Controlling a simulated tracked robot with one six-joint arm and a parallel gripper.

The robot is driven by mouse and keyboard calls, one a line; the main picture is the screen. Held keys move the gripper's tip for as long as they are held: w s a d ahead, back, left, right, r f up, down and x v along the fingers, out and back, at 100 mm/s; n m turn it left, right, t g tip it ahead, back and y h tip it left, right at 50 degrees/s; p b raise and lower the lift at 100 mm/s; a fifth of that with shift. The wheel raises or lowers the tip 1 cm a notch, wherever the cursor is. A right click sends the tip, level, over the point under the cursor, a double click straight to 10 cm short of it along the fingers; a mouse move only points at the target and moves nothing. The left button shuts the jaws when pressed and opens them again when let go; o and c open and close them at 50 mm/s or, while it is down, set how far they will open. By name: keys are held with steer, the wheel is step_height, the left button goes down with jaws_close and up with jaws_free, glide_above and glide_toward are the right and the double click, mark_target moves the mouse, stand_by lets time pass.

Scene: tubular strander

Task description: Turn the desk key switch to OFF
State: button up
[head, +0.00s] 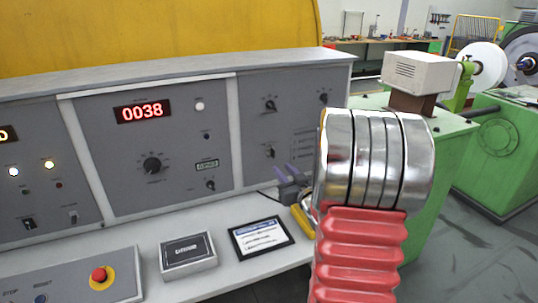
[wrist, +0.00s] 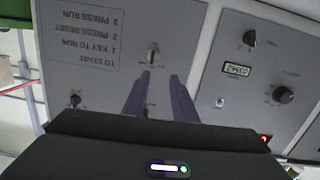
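A small silver switch (wrist: 152,55), which looks like the key switch, sits on the grey desk panel in the wrist view. It points roughly up and down in that picture; its lettering is too small to read. It also shows in the head view (head: 271,152), low on the right-hand panel. My gripper (wrist: 160,75) has its two purple fingers apart, with nothing between them that I can see held. The fingertips are just below the switch in the wrist view, and I cannot tell the distance to the panel. In the head view my gripper (head: 288,170) is right of the switch, partly hidden by my arm.
An upside-down instruction label (wrist: 85,45) mentions key to run. Nearby are a knob (wrist: 75,100) and a counter (wrist: 237,69). A green machine (head: 430,130) stands right.

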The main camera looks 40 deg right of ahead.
mark_target(274, 153)
steer(key=shift+s+d+f+t, duration=0.3)
steer(key=shift+s+d+f, duration=0.1)
steer(key=shift+d, duration=0.15)
steer(key=shift+s+d+f+t, duration=0.25)
steer(key=shift+s+d+t, duration=0.1)
steer(key=shift+d, duration=0.15)
steer(key=x, duration=1.4)
steer(key=shift+f, duration=0.15)
steer(key=shift+c, duration=0.5)
jaws_close()
steer(key=shift+a, duration=0.15)
